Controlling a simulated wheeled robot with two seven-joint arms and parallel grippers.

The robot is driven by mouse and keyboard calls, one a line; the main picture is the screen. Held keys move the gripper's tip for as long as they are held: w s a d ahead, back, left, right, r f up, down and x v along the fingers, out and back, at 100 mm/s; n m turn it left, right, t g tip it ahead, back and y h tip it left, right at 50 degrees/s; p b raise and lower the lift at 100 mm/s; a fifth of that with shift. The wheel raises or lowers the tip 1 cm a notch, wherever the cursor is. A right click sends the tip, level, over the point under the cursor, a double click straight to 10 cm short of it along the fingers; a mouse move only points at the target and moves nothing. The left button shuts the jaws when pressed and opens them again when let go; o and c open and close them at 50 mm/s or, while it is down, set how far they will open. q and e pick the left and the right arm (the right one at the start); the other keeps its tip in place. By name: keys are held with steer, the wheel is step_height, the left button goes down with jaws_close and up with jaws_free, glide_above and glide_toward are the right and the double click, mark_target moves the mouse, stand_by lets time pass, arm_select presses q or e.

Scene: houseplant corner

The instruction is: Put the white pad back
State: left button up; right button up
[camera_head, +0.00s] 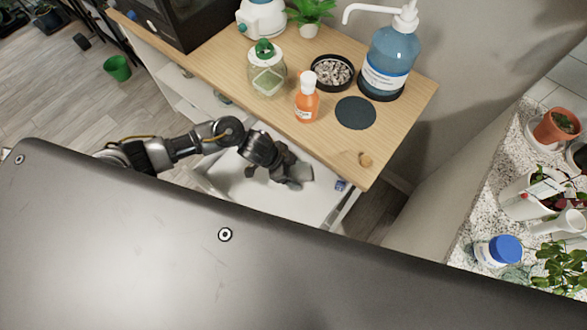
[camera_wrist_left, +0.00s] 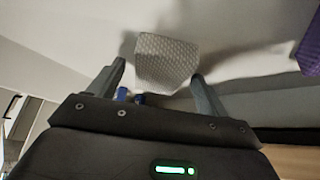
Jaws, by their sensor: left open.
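The white pad (camera_wrist_left: 166,60), a pale square with a quilted texture, shows in the left wrist view just beyond and between my left gripper's fingertips (camera_wrist_left: 159,72). The fingers stand apart with a visible gap to either side of the pad. In the head view my left gripper (camera_head: 283,168) reaches down into the open white drawer (camera_head: 316,209) below the wooden top. The pad (camera_head: 301,174) shows there as a greyish patch at the fingertips, partly hidden by the gripper. I cannot tell whether it touches the drawer floor. My right gripper is out of view.
Small blue items (camera_head: 340,185) lie near the drawer's right side. A purple thing (camera_wrist_left: 309,50) is at the wrist view's right edge. On the wooden top (camera_head: 407,106) stand a pump bottle (camera_head: 388,58), an orange bottle (camera_head: 307,103), a glass jar (camera_head: 267,77) and a pebble dish (camera_head: 332,72).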

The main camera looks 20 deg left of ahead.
arm_select(q)
steer(key=p+v, duration=0.2)
steer(key=v, duration=1)
steer(key=shift+r, duration=0.1)
steer(key=shift+d, duration=0.15)
